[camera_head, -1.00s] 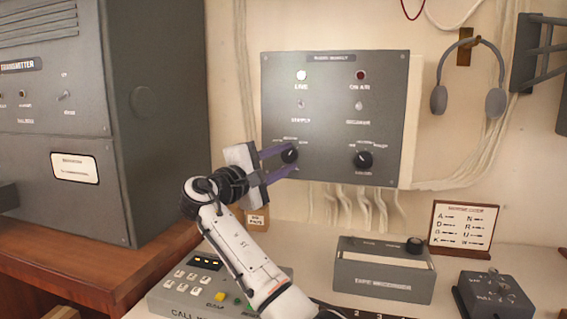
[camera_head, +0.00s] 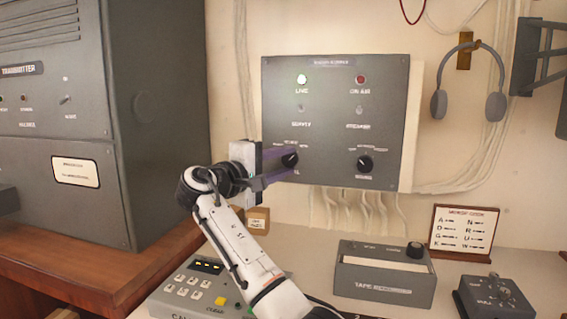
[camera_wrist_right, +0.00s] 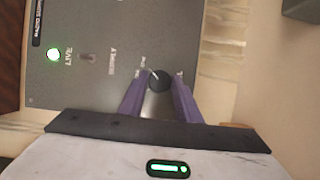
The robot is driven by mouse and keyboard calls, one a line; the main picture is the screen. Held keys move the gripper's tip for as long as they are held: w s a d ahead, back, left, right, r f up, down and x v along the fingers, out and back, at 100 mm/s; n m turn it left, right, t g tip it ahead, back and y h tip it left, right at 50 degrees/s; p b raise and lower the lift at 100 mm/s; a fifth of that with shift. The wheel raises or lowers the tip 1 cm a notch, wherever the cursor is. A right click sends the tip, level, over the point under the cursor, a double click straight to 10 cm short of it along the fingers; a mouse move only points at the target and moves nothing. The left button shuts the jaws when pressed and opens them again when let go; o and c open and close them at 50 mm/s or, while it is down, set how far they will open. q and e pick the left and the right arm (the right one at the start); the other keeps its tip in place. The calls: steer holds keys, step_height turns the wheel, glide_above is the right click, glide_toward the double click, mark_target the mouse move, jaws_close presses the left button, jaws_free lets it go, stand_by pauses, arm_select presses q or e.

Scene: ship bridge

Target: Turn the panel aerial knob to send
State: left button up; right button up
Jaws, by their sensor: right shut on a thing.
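The grey wall panel (camera_head: 333,110) shows in the middle of the head view. It has two black knobs low on its face. The left knob (camera_head: 289,160) is between the purple fingers of my right gripper (camera_head: 279,165), which is shut on it. The white pointer mark on this knob leans up and right in the head view. In the wrist view the knob (camera_wrist_right: 159,81) sits between both fingertips. The labels around it are too blurred to read surely. My left gripper is not in view.
The panel's right knob (camera_head: 365,163) is free. Its live lamp (camera_head: 302,79) glows green, and a dark red lamp (camera_head: 361,80) is beside it. The tape recorder (camera_head: 385,273) and call unit (camera_head: 200,286) stand on the desk below. The grey transmitter cabinet (camera_head: 158,120) is at left.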

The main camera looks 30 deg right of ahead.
steer(key=o, duration=0.8)
steer(key=shift+o, duration=1.3)
steer(key=v, duration=1)
steer(key=shift+b, duration=0.3)
steer(key=shift+s+a, duration=0.1)
steer(key=shift+a, duration=0.05)
